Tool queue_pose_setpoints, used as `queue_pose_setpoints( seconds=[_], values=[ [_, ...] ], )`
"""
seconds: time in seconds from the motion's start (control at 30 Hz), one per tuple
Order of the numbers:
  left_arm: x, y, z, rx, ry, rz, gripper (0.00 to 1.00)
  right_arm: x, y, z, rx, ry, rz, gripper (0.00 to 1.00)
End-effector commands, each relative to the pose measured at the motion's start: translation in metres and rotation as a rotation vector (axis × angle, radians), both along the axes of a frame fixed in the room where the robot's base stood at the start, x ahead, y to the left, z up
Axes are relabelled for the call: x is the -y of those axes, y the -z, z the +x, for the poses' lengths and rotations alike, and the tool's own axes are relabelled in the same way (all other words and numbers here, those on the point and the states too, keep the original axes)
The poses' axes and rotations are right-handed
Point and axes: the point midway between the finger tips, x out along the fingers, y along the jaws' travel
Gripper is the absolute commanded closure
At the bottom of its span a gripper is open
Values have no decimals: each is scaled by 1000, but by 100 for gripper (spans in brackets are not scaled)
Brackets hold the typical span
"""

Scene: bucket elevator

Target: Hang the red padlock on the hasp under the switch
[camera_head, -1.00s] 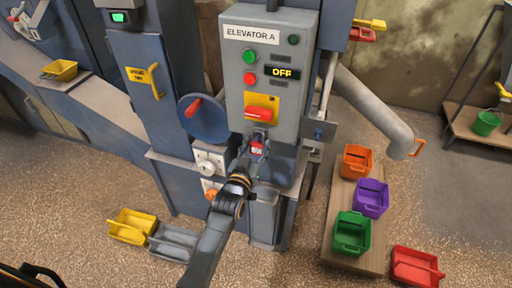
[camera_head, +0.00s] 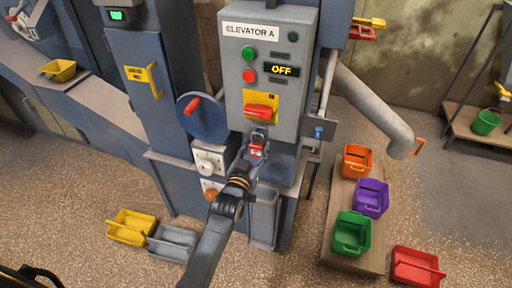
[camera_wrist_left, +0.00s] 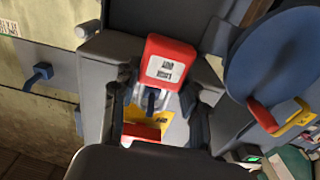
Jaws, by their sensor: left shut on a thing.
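The red padlock (camera_head: 257,150), with a white label, is held in my left gripper (camera_head: 253,156) just below the red switch handle (camera_head: 259,111) on its yellow plate. In the left wrist view, the padlock (camera_wrist_left: 170,62) lies between the two dark fingers of the shut gripper (camera_wrist_left: 166,100). Its shackle points toward the switch handle (camera_wrist_left: 140,132). The hasp is small and largely covered by the gripper and padlock, so I cannot tell whether the shackle is through it.
The switch is on the grey Elevator A box (camera_head: 288,110), whose display reads OFF. A blue wheel (camera_head: 203,118) with a red handle is close on the left. A wooden platform (camera_head: 340,262) with coloured buckets stands right. Yellow and grey scoops lie on the floor left.

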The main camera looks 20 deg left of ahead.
Motion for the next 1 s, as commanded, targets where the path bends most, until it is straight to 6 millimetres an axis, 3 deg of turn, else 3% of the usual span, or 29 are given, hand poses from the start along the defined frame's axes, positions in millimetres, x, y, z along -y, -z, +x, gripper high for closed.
queue_pose_setpoints(
  seconds=[0.4, 0.43, 0.53, 0.57, 1.0],
  values=[
    [0, 0, 0, 1, 0, 0, 90, -1, 1, 0, 0, 0, 1, 55],
    [0, 0, 0, 1, 0, 0, 52, -1, 1, 0, 0, 0, 1, 55],
    [0, 0, 0, 1, 0, 0, 32, -1, 1, 0, 1, 0, 1, 55],
    [0, 1, 0, 1, 0, 0, 30, -1, 1, 0, 1, 0, 2, 55],
    [0, 1, 0, -1, 0, 0, 30, -3, 1, 0, 0, 0, 4, 55]
  ],
)
